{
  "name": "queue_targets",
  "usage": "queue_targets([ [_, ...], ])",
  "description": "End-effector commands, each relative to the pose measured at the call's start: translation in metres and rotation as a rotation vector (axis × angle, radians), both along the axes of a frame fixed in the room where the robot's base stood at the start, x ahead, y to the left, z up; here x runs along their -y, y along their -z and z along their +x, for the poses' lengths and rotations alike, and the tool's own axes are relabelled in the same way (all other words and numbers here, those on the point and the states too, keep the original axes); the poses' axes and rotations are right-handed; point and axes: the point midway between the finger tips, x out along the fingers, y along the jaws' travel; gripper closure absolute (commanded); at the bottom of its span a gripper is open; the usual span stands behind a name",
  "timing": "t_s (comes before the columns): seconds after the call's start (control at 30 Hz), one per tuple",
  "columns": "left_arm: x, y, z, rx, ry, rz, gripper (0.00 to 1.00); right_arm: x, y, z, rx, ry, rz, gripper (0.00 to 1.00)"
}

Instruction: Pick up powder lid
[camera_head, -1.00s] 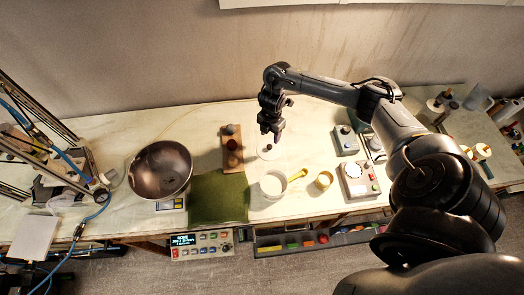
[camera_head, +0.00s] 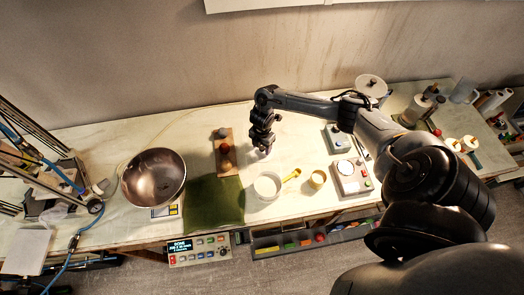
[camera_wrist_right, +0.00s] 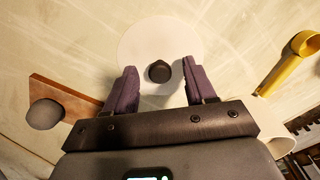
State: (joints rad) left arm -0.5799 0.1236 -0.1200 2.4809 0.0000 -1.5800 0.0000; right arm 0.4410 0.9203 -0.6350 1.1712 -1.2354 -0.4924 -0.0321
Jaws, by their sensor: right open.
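The powder lid is a white round disc with a dark knob; in the right wrist view the disc (camera_wrist_right: 140,40) lies on the table and its knob (camera_wrist_right: 159,71) sits between my right gripper's fingertips. My right gripper (camera_wrist_right: 160,85) is open, one purple-grey finger on each side of the knob, with gaps on both sides. In the head view, the right gripper (camera_head: 262,150) points down at the lid and hides most of it. A white round container (camera_head: 268,185) stands open in front of it. My left gripper is not in view.
A wooden block with balls (camera_head: 224,150) stands just left of the gripper. A metal bowl (camera_head: 153,178) and green mat (camera_head: 215,203) lie left.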

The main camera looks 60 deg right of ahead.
Motion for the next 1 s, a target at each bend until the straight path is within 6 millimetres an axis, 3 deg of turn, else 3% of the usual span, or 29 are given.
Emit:
queue_targets([
  [0.07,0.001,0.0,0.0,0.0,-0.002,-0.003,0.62,0.0,0.0,0.0,0.0,0.0,0.0,0.45],
  [0.43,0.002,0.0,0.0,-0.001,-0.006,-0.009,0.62,0.0,0.0,0.0,0.0,0.0,0.0,1.0],
  [0.77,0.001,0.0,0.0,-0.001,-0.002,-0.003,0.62,0.0,-0.001,0.0,0.0,0.0,0.0,1.0],
  [1.0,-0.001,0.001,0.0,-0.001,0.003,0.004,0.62,0.001,-0.015,0.001,0.002,-0.001,-0.001,1.0],
])
